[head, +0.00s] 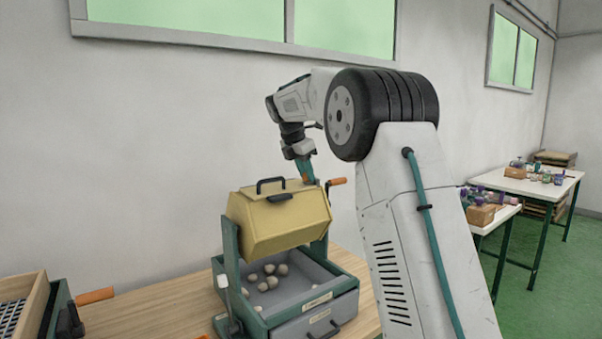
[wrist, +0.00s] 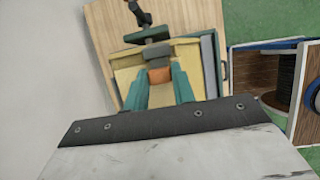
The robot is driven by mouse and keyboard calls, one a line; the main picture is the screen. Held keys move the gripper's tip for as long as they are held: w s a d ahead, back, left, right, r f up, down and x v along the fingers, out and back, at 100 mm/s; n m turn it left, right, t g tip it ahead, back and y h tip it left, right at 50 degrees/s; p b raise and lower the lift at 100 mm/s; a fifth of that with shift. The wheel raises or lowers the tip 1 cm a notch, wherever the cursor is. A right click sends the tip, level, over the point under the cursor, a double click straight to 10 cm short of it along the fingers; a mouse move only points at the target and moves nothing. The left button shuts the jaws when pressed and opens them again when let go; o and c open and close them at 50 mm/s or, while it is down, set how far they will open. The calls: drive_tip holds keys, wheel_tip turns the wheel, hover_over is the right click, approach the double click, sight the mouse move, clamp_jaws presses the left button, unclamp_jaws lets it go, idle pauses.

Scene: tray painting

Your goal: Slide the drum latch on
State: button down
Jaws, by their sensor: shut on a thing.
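The yellow many-sided drum (head: 285,222) hangs on a teal stand above an open tray, with a black handle (head: 271,187) on its lid. My gripper (head: 306,175) is pointed down at the far right end of the drum's top. In the wrist view my two teal fingers (wrist: 161,82) are shut on a small orange piece (wrist: 160,76), which looks like the drum latch. The yellow drum (wrist: 127,76) lies just beneath it. The latch itself is hidden in the head view, and how far along its track it sits cannot be told.
An orange-gripped crank (head: 337,182) sticks out close to the right of my gripper. The grey tray (head: 315,278) under the drum holds several pale balls (head: 268,274). A wooden box (head: 22,290) stands on the bench at left. Side tables with paints (head: 530,185) are at right.

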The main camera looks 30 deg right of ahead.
drive_tip(key=shift+d+r, duration=0.1)
drive_tip(key=shift+d, duration=0.1)
drive_tip(key=c, duration=1.2)
unclamp_jaws()
drive_tip(key=shift+d, duration=0.2)
drive_tip(key=shift+o, duration=0.2)
drive_tip(key=shift+a, duration=0.15)
drive_tip(key=v, duration=0.7)
drive_tip(key=shift+a+r, duration=0.2)
drive_tip(key=shift+r, duration=0.1)
